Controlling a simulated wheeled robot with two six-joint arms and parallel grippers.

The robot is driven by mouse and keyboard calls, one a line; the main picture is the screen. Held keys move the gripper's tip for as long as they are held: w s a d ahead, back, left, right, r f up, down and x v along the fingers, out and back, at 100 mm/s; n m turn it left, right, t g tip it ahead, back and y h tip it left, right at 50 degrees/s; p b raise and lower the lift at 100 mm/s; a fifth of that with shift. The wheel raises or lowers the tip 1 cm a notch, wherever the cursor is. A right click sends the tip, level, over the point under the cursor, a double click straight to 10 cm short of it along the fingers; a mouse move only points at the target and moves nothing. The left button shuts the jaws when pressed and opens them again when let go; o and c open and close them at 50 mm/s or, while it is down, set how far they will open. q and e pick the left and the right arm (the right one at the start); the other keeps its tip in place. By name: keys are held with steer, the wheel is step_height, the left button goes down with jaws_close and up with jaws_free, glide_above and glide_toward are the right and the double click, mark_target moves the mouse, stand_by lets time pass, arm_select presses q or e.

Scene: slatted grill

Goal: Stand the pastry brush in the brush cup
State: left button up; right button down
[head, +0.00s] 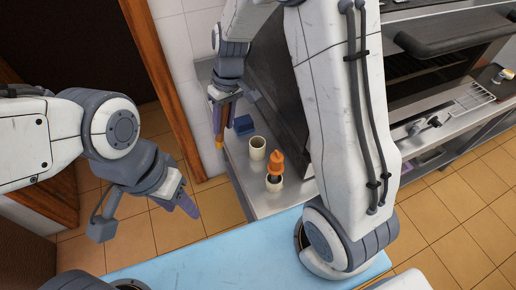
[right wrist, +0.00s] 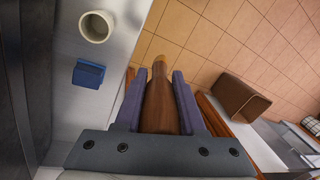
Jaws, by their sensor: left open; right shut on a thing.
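My right gripper (head: 222,100) is shut on the pastry brush (head: 219,141), a brown piece with a paler tip pointing down. In the right wrist view the brush (right wrist: 161,98) lies between the two fingers (right wrist: 160,105). It hangs just off the counter's left edge, over the floor. A cream cup (head: 257,154) stands upright and looks empty on the counter, to the right of the brush; it also shows in the right wrist view (right wrist: 83,27). My left gripper (head: 187,201) is open and empty over the floor, left of the counter.
A second cream cup (head: 275,187) nearer me holds an orange-topped item (head: 277,163). A blue block (head: 244,125) lies behind the empty cup, also in the right wrist view (right wrist: 88,74). The steel counter (head: 239,165) is narrow, with an oven behind it.

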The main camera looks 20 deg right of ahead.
steer(key=d+r+n+h, duration=0.1)
steer(key=d+r, duration=0.8)
arm_select(q)
step_height(320, 180, down, 2)
steer(key=b, duration=0.3)
steer(key=shift+f, duration=0.1)
arm_select(e)
steer(key=shift+h, duration=0.6)
steer(key=f, duration=0.6)
steer(key=d+f, duration=0.1)
steer(key=f, duration=1.2)
steer(key=shift+d+f, duration=0.15)
steer(key=shift+f, duration=0.25)
arm_select(q)
steer(key=shift+f, duration=0.15)
arm_select(e)
steer(key=shift+f, duration=0.15)
steer(key=c, duration=0.5)
jaws_free()
